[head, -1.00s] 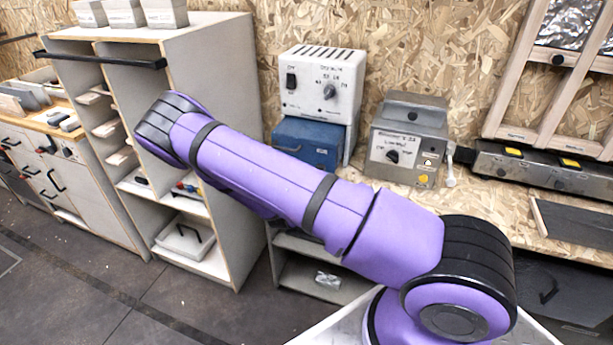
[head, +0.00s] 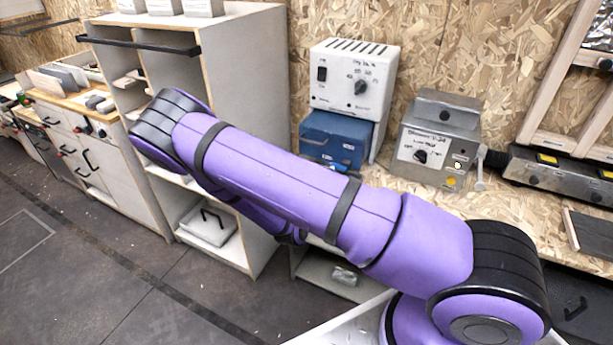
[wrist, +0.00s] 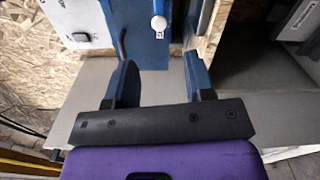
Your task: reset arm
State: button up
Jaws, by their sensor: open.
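My arm, purple with black joints, stretches across the middle of the head view, bent at an elbow on the left. My gripper (wrist: 160,82) shows in the wrist view, its two dark blue-grey fingers apart with nothing between them. In the head view the gripper is hidden behind my arm. Past the fingertips in the wrist view are a blue surface with a round white knob (wrist: 158,24) and a chipboard panel.
A tall open shelf unit (head: 236,80) stands left of centre. A white box with a dial (head: 352,78) sits on a blue case (head: 338,140) on the chipboard bench. A grey metal device (head: 438,140) stands beside it. Open floor (head: 100,270) lies at the lower left.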

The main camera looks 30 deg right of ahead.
jog(key=w+a+r+m+g+y, duration=0.35)
jog(key=a+r+m+y, duration=0.25)
jog(key=r+y, duration=0.45)
jog(key=s+a+r+m+y, duration=0.1)
jog(key=s+a+r+y, duration=0.1)
jog(key=r, duration=0.7)
jog(key=s+a+r+m+y, duration=0.1)
jog(key=s+a+r+y, duration=0.15)
jog(key=r, duration=0.55)
jog(key=s+d+r+g+y, duration=0.1)
jog(key=s+d+r+y, duration=0.1)
jog(key=s+r, duration=1)
jog(key=s+d+r+h, duration=0.1)
jog(key=s+d+r, duration=0.1)
jog(key=s, duration=0.6)
jog(key=s+d+r+m+g+h, duration=0.1)
jog(key=s+d+r, duration=0.1)
jog(key=s, duration=0.7)
jog(key=shift+d+r+m+h, duration=0.15)
jog(key=shift+r+m+h, duration=0.15)
jog(key=shift+h, duration=0.1)
jog(key=shift+c, duration=0.5)
